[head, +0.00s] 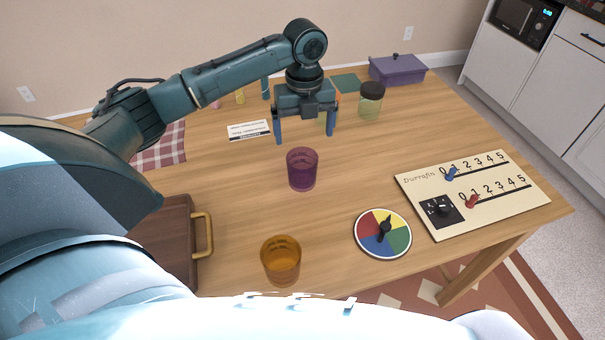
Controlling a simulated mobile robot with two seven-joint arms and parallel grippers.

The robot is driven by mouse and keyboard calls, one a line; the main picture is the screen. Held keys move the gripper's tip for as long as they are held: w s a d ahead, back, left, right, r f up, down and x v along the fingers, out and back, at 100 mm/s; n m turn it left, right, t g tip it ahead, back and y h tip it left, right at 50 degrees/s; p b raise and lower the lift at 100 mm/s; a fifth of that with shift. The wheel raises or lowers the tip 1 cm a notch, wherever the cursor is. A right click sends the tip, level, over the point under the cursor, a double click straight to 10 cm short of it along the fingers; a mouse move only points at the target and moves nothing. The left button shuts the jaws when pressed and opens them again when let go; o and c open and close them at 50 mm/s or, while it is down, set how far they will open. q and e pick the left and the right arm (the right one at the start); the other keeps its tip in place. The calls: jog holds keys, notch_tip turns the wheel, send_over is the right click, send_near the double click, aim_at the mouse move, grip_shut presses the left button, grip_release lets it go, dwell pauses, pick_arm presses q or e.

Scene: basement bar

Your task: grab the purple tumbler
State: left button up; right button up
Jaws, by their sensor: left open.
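The purple tumbler (302,172) stands upright on the wooden table, near its middle, and looks see-through. My left gripper (306,138) is open, with its two blue fingers pointing down and spread apart. It is behind the tumbler, on the far side and slightly right in the head view, and nothing shows between its fingers. I see a gap between the fingers and the tumbler. My right gripper is not in the head view.
An amber tumbler (281,262) stands nearer, with a colour spinner (383,234) to its right. A number board (475,220) lies at right. A lidded jar (370,104), purple box (398,68) and white card (249,129) are behind. A brown case (165,243) is at left.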

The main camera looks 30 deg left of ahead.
aim_at(304, 153)
pick_arm(q)
notch_tip(304, 153, down, 7)
jog(key=shift+s, duration=0.1)
notch_tip(304, 153, down, 6)
jog(key=shift+s+a+r, duration=0.1)
jog(key=shift+a+r, duration=0.05)
jog(key=shift+r, duration=0.1)
jog(key=c, duration=1.2)
